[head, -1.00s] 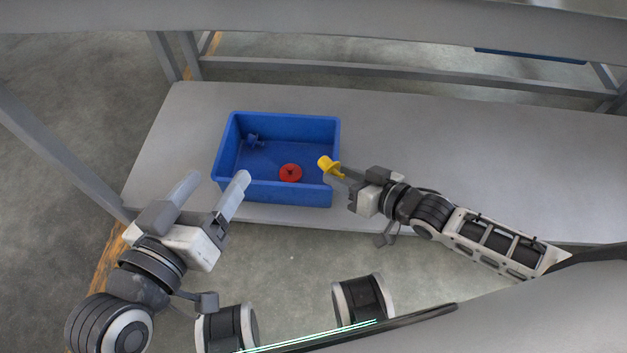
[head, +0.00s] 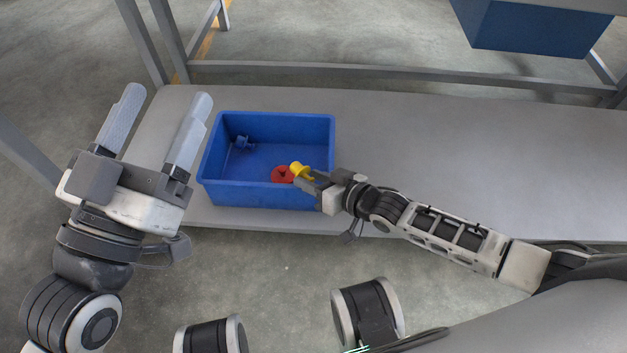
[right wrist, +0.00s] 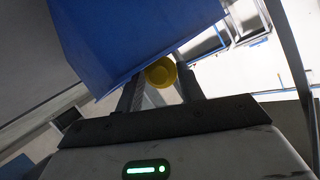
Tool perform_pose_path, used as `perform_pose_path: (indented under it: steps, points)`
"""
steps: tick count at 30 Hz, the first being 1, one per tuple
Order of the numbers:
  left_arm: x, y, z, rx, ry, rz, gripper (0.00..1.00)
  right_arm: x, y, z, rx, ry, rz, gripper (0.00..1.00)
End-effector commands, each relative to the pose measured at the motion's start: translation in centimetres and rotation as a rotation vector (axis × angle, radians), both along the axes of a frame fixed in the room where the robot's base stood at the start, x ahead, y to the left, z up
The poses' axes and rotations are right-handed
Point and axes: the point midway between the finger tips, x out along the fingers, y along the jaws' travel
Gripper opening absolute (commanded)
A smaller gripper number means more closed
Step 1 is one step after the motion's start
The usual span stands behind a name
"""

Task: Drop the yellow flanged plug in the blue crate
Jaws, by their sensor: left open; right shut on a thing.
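The yellow flanged plug (head: 301,170) is held in my right gripper (head: 307,178), which is shut on it. In the head view the plug shows over the front right part of the blue crate (head: 270,197), near its front wall. In the right wrist view the plug (right wrist: 161,72) sits between the fingers, with the blue crate wall (right wrist: 125,35) close beside it. Its exact height over the crate is hard to tell. My left gripper (head: 158,112) is open and empty, left of the crate.
Inside the crate are a red round part (head: 281,174) and a blue part (head: 243,143). The crate stands on a grey shelf (head: 450,140), which is clear to the right. Another blue container (head: 530,28) shows at the top right. Grey frame posts stand at the left.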

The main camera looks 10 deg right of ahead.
Motion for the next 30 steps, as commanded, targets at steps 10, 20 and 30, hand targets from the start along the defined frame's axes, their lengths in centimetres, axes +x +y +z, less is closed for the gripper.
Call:
perform_pose_path:
  steps: [10,20,30]
  points:
    - [0.0,0.0,0.5,0.012,-0.054,0.005,0.68,0.0,0.0,-0.6,0.001,-0.001,0.001,0.16]
    - [0.0,0.0,1.0,0.018,-0.079,0.006,0.68,-0.1,-0.1,-0.8,-0.003,0.004,-0.001,0.47]
    - [-0.6,-0.2,-2.5,-0.067,0.260,-0.026,0.68,-2.8,-2.0,1.5,-0.006,0.009,-0.001,0.47]
